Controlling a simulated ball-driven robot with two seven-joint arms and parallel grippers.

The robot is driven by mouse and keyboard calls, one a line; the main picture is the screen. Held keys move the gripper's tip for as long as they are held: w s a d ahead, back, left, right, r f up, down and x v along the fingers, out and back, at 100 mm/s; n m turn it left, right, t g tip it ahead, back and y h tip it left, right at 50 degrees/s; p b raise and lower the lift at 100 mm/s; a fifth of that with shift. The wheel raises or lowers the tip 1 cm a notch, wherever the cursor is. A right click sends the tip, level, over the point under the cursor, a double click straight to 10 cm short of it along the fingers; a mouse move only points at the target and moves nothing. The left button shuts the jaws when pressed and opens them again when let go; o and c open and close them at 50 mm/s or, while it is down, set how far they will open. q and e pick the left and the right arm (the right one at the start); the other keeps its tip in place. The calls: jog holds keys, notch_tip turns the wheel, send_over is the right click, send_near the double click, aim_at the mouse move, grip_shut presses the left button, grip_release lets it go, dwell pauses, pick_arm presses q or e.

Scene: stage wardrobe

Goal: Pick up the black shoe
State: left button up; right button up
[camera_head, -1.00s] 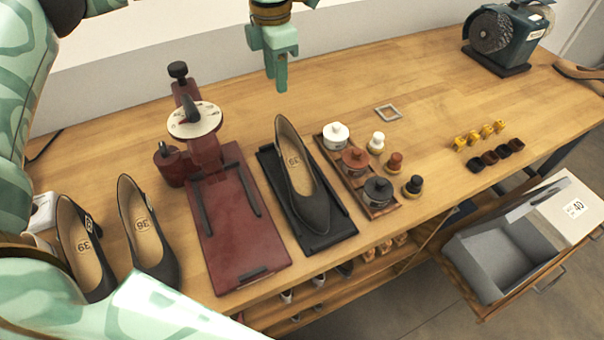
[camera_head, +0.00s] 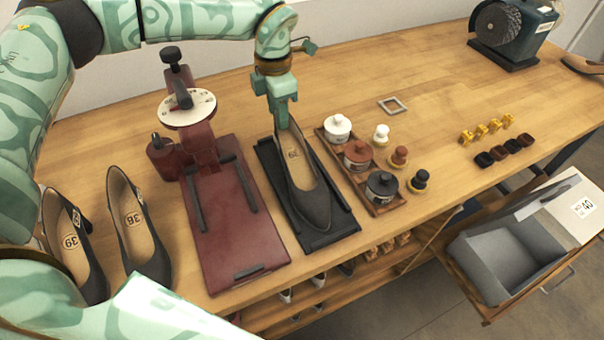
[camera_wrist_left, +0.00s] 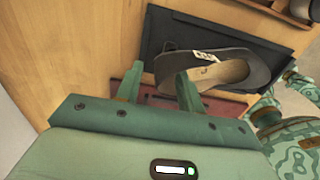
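A black shoe (camera_head: 311,199) with a tan insole marked 39 lies on a black tray (camera_head: 340,228) in the middle of the bench, heel toward the back. My left gripper (camera_head: 282,126) is at the shoe's heel end, pointing down. In the left wrist view its two fingers (camera_wrist_left: 160,72) are apart, with the back of the shoe (camera_wrist_left: 226,72) close to the fingertips. I cannot tell whether they touch it. Two more dark shoes stand at the left, one marked 39 (camera_head: 91,265) and one marked 36 (camera_head: 150,247).
A dark red shoe-measuring device (camera_head: 238,230) stands left of the tray. A grinder (camera_head: 520,35) stands at the back right. An open grey box (camera_head: 500,255) sits lower right.

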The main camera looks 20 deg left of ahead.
pick_arm(q)
grip_shut()
jog(key=shift+r, duration=0.15)
